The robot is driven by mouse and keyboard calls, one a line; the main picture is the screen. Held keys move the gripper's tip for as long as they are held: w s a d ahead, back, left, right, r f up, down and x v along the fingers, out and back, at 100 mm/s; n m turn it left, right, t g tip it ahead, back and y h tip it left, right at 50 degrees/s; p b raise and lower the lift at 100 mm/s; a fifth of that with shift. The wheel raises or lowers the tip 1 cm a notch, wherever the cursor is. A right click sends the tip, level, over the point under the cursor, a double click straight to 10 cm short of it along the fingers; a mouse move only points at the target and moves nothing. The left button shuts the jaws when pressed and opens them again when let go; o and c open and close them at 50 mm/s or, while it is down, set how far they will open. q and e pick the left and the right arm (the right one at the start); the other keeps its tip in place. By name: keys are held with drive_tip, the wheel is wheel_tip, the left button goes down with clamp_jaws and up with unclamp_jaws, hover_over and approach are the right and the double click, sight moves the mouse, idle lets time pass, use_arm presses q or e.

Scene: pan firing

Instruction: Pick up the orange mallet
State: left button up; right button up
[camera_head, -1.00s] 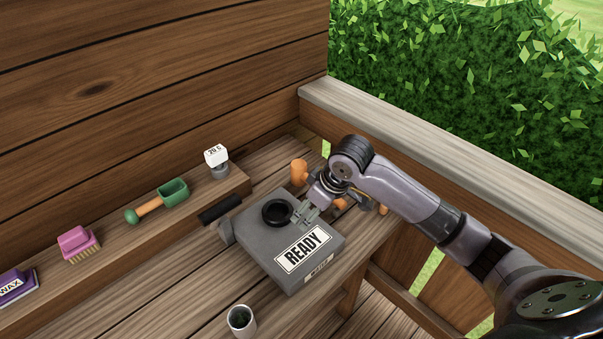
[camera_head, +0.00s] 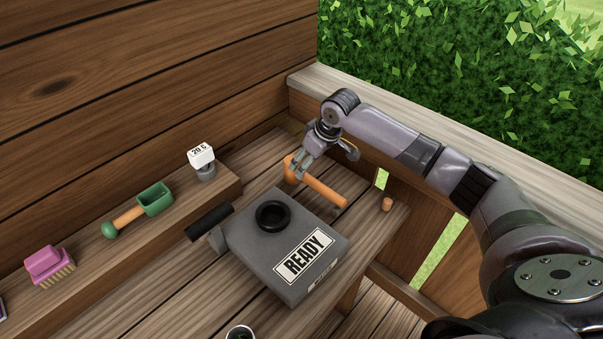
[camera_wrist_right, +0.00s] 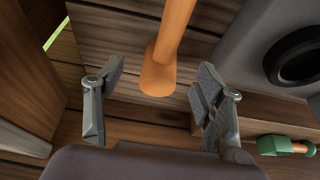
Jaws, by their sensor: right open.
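The orange mallet (camera_head: 326,192) lies on the wooden bench behind the grey box, its handle running toward the lower right. Its thick end (camera_head: 290,168) is partly covered by a finger of my right gripper (camera_head: 322,163). In the right wrist view the mallet (camera_wrist_right: 174,38) runs down from the top edge, and its rounded end sits between the two spread fingers of my right gripper (camera_wrist_right: 160,75). A gap shows on both sides, so the gripper is open and not closed on it. My left gripper is not in view.
The grey box marked READY (camera_head: 270,255) with a black ring (camera_head: 271,216) stands close by. A green scoop (camera_head: 154,198), pink brush (camera_head: 47,264) and white-topped gauge (camera_head: 201,158) sit on the raised ledge. A wooden railing is behind.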

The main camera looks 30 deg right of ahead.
drive_tip(key=shift+w+a+f, duration=0.1)
drive_tip(key=shift+w+f, duration=0.1)
drive_tip(key=shift+f, duration=0.5)
drive_tip(key=shift+a+f, duration=0.1)
drive_tip(key=shift+f, duration=0.15)
drive_tip(key=p+x, duration=0.1)
drive_tip(key=x, duration=0.3)
drive_tip(key=shift+s+a+f+p, duration=0.1)
drive_tip(key=shift+a+f+p, duration=0.1)
drive_tip(key=shift+p, duration=0.15)
drive_tip(key=shift+f, duration=0.3)
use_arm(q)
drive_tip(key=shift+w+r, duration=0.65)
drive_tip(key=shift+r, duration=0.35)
use_arm(e)
drive_tip(key=shift+d, duration=0.1)
drive_tip(key=shift+c, duration=0.2)
drive_tip(key=c, duration=1.5)
clamp_jaws()
drive_tip(key=shift+r, duration=0.15)
